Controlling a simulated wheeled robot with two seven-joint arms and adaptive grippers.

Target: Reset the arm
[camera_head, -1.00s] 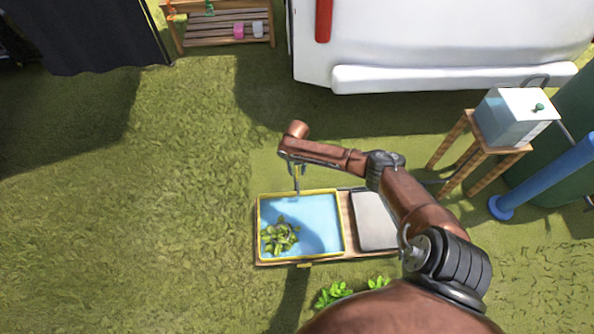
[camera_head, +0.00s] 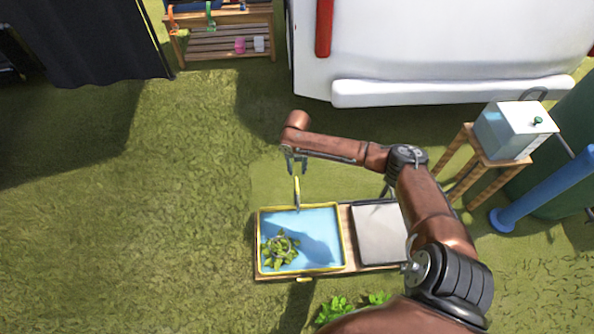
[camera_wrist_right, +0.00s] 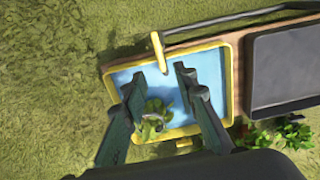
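My right arm reaches in from the lower right in the head view. My right gripper (camera_head: 294,166) hangs above the back edge of a blue basin with a yellow rim (camera_head: 344,236). In the right wrist view the two dark fingers of this gripper (camera_wrist_right: 158,76) are spread apart with nothing between them. A slim yellow tap-like piece (camera_head: 297,192) stands at the basin's back edge, below the gripper; it also shows beyond the fingertips in the wrist view (camera_wrist_right: 158,52). Green leafy plants (camera_head: 279,251) lie in the basin. My left gripper is not in view.
A grey tray (camera_head: 380,234) sits beside the basin, partly behind my arm. Green plants (camera_head: 335,309) grow in front. A wooden stand with a metal box (camera_head: 515,131), a blue post (camera_head: 550,187) and a white vehicle (camera_head: 440,45) stand behind. Grass at left is clear.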

